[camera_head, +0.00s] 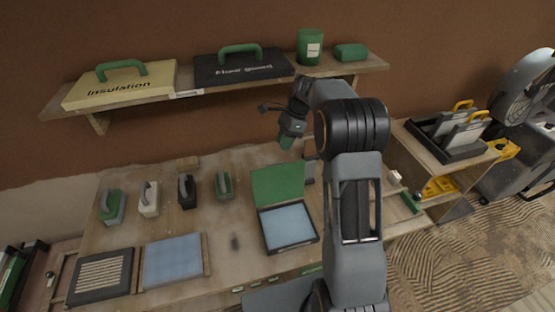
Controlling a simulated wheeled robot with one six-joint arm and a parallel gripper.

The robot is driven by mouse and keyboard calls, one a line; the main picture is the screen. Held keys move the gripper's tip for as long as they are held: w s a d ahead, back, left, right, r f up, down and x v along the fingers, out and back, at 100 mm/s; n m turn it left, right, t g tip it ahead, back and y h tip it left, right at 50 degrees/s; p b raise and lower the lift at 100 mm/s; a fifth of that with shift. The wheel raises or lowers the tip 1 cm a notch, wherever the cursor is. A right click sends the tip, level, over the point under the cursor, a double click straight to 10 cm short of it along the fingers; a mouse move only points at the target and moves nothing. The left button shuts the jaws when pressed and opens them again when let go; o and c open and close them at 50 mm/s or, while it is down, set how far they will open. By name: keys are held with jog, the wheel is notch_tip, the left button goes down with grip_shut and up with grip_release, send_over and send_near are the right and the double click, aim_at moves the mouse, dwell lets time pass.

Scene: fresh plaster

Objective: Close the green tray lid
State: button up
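The green tray lid (278,183) stands raised at the back edge of a dark-framed tray (291,246), and its green face shows. The tray lies open on the workbench, with a light blue sheet or pad (287,226) inside. My gripper (287,142) is above and behind the lid, in front of the wall. Something green shows at its tip; I cannot tell whether this is part of the gripper or a held thing. The finger opening is too small to make out. My arm passes just right of the tray.
Several small hand tools (150,199) stand in a row on the workbench (215,240), left of the lid. A blue pad (173,261) and a slatted dark panel (102,276) lie front left. A shelf (190,92) with cases runs above. A rack of trowels (449,135) stands at right.

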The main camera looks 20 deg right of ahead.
aim_at(277, 181)
jog(key=x, duration=0.7)
jog(key=shift+f+p, duration=0.2)
jog(key=shift+p, duration=0.15)
grip_shut()
